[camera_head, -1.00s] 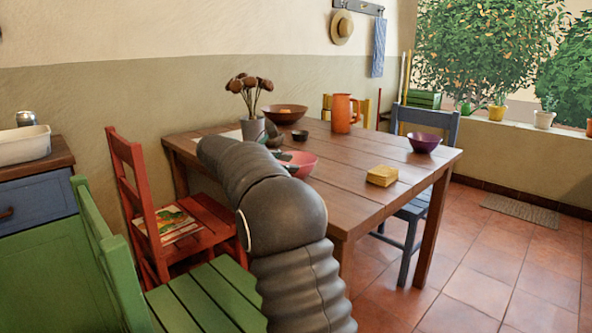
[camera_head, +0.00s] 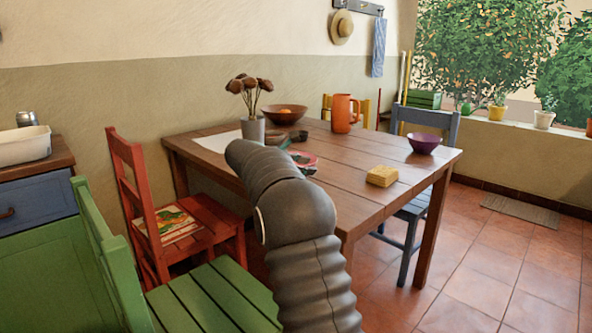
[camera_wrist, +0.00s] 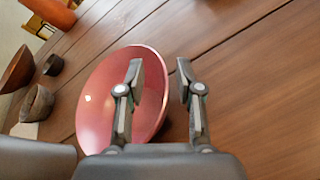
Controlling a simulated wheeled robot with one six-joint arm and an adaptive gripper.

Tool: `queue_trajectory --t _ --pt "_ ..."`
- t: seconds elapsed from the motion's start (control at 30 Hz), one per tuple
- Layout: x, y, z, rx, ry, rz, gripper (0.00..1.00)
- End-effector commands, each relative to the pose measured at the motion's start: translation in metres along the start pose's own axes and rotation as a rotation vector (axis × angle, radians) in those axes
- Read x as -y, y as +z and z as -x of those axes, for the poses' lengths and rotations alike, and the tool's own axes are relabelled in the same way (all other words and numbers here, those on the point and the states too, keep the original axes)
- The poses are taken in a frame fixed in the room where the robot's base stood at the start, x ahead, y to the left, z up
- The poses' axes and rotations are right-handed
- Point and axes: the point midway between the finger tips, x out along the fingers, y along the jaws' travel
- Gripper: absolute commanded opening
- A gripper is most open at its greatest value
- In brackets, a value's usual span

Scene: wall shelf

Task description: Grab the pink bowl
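The pink bowl (camera_wrist: 95,100) stands on the wooden table (camera_head: 375,160). In the wrist view its right rim lies between the two fingers of my gripper (camera_wrist: 158,80), with the left finger over the bowl's inside and the right finger outside it. The fingers are apart, so my gripper is open; I cannot tell whether either finger touches the bowl. In the head view my arm hides most of the bowl, and only a bit of pink (camera_head: 304,158) shows beside it.
A grey vase (camera_head: 253,129) with dried flowers, a brown bowl (camera_head: 284,115) and an orange pitcher (camera_head: 342,113) stand towards the back. A yellow block (camera_head: 382,175) and a purple bowl (camera_head: 424,143) are to the right.

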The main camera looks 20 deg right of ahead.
Motion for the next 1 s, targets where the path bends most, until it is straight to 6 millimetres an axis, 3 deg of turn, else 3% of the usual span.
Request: queue_trajectory --t 0.03,0.13,0.67,1.0 --pt "0.000 0.000 0.000 0.000 0.000 0.000 0.23" --pt "0.000 0.000 0.000 0.000 0.000 0.000 0.00" --pt "-0.003 0.005 0.002 0.001 0.001 -0.001 0.00" --pt "-0.019 0.034 0.015 0.001 0.001 -0.004 0.00"
